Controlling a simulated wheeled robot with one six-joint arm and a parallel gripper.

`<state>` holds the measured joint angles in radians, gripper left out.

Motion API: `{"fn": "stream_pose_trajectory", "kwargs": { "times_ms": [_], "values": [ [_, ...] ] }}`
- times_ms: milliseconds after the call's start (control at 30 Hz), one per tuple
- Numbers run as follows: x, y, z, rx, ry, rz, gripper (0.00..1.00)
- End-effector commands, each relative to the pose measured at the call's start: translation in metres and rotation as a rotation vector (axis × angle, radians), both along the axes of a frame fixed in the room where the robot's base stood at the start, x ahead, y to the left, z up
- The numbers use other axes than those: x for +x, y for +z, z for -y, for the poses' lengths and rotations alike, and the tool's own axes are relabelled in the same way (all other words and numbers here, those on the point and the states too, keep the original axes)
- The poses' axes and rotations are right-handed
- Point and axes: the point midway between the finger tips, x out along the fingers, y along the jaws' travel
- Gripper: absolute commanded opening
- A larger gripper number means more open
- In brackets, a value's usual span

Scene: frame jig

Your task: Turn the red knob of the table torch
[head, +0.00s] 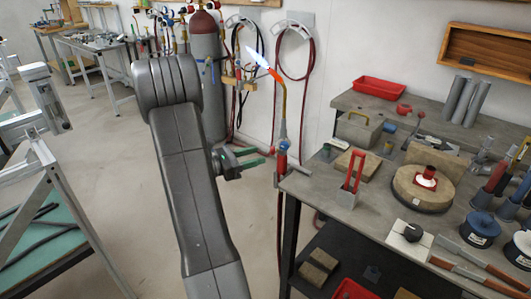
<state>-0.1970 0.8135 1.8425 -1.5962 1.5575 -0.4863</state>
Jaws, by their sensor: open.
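The table torch (283,128) stands upright at the left corner of the workbench. Its bent brass neck (281,98) leads up to a tip with a blue-white flame pointing up and left. Red parts show low on the torch body (282,162); which of them is the red knob is too small to tell. My gripper (256,157), with green finger pads, is open and empty. It is just left of the lower torch body in the picture, pointing toward it, with a small gap seen between them.
A gas cylinder (206,70) and hoses stand behind. The floor left of the bench is clear.

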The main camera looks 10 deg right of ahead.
Motion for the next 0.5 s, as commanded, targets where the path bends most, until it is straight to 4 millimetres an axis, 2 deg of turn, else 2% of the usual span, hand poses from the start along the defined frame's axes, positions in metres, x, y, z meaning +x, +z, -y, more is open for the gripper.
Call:
{"fn": "stream_pose_trajectory", "kwargs": {
  "times_ms": [33, 200, 500],
  "values": [
    [0.001, 0.000, 0.010, -0.001, -0.004, 0.000, 0.46],
    [0.007, 0.000, 0.031, 0.000, -0.003, 0.001, 0.46],
    [0.010, 0.000, 0.044, 0.000, 0.001, 0.001, 0.46]
  ]
}}
